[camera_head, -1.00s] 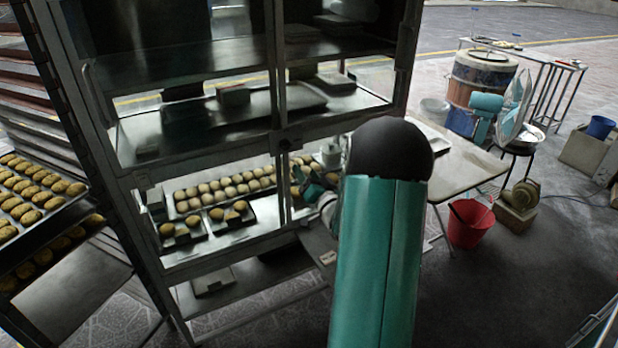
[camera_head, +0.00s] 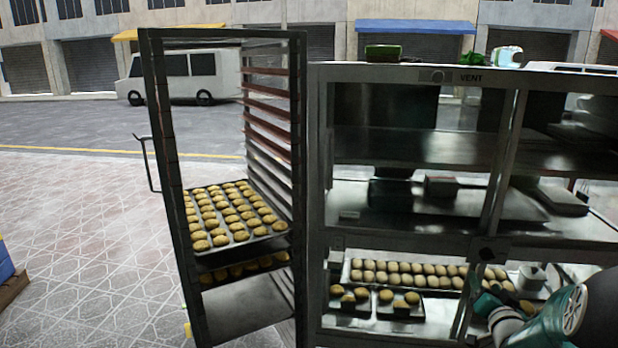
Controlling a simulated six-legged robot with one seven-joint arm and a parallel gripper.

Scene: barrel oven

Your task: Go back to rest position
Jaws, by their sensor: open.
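My gripper (camera_head: 488,304) shows small at the lower right in the head view, teal and partly covered by my own arm. It is open, at the lower shelf of the glass-fronted cabinet (camera_head: 412,242), near the right end of a long tray of round buns (camera_head: 420,268). My arm is bent at the right edge of the picture. I see nothing held between the fingers, but the fingertips are small and partly hidden. I cannot tell whether they touch anything.
A tall rack (camera_head: 165,190) with trays of golden buns (camera_head: 232,212) stands left of the cabinet. Small trays of buns (camera_head: 345,305) sit on the lower shelf. The paved floor (camera_head: 80,260) at left is mostly clear. A white van (camera_head: 180,75) is across the street.

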